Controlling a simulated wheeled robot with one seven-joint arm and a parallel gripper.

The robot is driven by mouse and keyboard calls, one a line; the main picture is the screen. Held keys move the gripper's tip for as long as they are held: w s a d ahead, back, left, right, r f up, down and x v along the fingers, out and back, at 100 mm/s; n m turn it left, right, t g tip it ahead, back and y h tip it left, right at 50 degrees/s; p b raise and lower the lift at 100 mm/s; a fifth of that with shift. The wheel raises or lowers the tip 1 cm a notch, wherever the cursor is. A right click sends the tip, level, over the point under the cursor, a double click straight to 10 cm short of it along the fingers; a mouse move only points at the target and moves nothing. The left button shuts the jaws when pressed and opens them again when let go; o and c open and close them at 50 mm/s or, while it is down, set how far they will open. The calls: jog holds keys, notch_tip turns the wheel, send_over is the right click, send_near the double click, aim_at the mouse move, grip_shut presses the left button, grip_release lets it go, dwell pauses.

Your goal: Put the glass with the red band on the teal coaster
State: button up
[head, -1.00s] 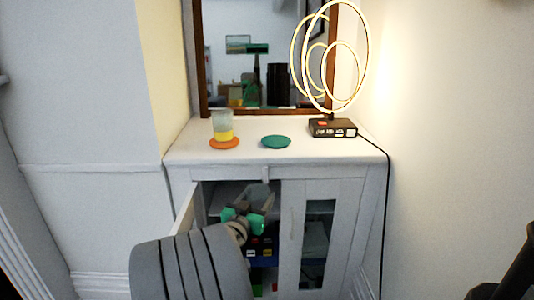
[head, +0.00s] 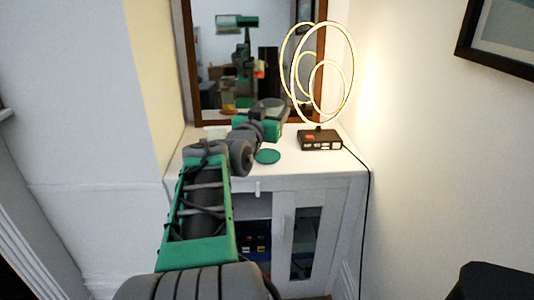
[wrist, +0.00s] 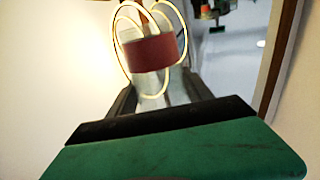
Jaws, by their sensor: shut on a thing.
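The glass with the red band (wrist: 152,52) is between the fingers of my gripper (wrist: 160,98) in the wrist view, and the gripper is shut on it. In the head view my gripper (head: 270,108) is above the back of the cabinet top, in front of the mirror; the red band cannot be made out there. The teal coaster (head: 267,156) lies bare on the cabinet top, in front of my gripper and a little below it in the picture.
A ring lamp (head: 320,140) stands right of the coaster, its cord running down the cabinet's right side. The mirror (head: 222,60) stands behind. My arm covers the left of the white cabinet top (head: 330,168), where a yellow-banded glass on an orange coaster stood earlier.

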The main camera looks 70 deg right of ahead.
jog(key=shift+w+d+f+t, duration=0.15)
jog(key=shift+w+f, duration=0.15)
jog(key=shift+f, duration=0.2)
jog(key=shift+w+d+f+t, duration=0.15)
jog(key=shift+w+f, duration=0.15)
jog(key=shift+f, duration=0.15)
jog(key=w+d+f, duration=0.3)
jog(key=d+f, duration=0.1)
jog(key=d, duration=0.4)
jog(key=b, duration=0.1)
send_over(267, 155)
jog(key=shift+s+f, duration=0.1)
jog(key=shift+f, duration=4.3)
jog(key=shift+f, duration=0.1)
jog(key=shift+f+b, duration=0.15)
jog(key=shift+b, duration=0.25)
jog(key=o, duration=1.6)
jog(key=shift+a, duration=0.1)
